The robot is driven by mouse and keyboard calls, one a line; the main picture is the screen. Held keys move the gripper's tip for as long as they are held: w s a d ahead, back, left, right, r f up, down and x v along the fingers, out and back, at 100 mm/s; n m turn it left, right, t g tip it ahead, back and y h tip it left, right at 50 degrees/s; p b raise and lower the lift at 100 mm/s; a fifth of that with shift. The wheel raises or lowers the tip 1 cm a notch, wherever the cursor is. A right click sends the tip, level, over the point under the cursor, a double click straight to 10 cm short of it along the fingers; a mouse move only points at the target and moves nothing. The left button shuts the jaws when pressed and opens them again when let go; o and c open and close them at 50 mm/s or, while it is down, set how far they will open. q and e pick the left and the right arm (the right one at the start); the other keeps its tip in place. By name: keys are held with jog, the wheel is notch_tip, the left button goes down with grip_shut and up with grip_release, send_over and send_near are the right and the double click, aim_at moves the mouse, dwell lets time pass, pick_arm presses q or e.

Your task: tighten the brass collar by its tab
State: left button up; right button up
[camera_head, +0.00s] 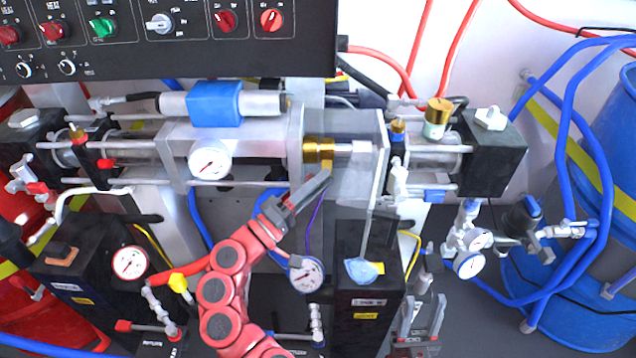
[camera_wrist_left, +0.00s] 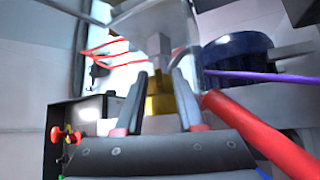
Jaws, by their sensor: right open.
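The brass collar (camera_head: 318,150) sits on the horizontal shaft between two clear plates, at the middle of the head view. Its tab (camera_head: 327,166) points down toward me. My left gripper (camera_head: 322,178), on the red arm, reaches up from below with its fingertips at the tab. In the left wrist view, brass (camera_wrist_left: 158,104) shows between the two fingers of my left gripper (camera_wrist_left: 160,85); whether they press on it is unclear. Its far side is hidden. My right gripper (camera_head: 424,308) is open and empty at the lower right, away from the collar.
A black control panel (camera_head: 160,35) spans the upper left. A pressure gauge (camera_head: 306,274) stands close beside my left arm. A black block with a yellow label (camera_head: 365,290) stands between the arms. Blue hoses (camera_head: 566,150) and a blue drum (camera_head: 610,130) are at the right.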

pick_arm(q)
jog(key=shift+a, duration=0.1)
jog(key=b+v, duration=0.1)
jog(key=v, duration=1.6)
jog(key=shift+s+b, duration=0.15)
jog(key=shift+b, duration=0.2)
jog(key=shift+a, duration=0.1)
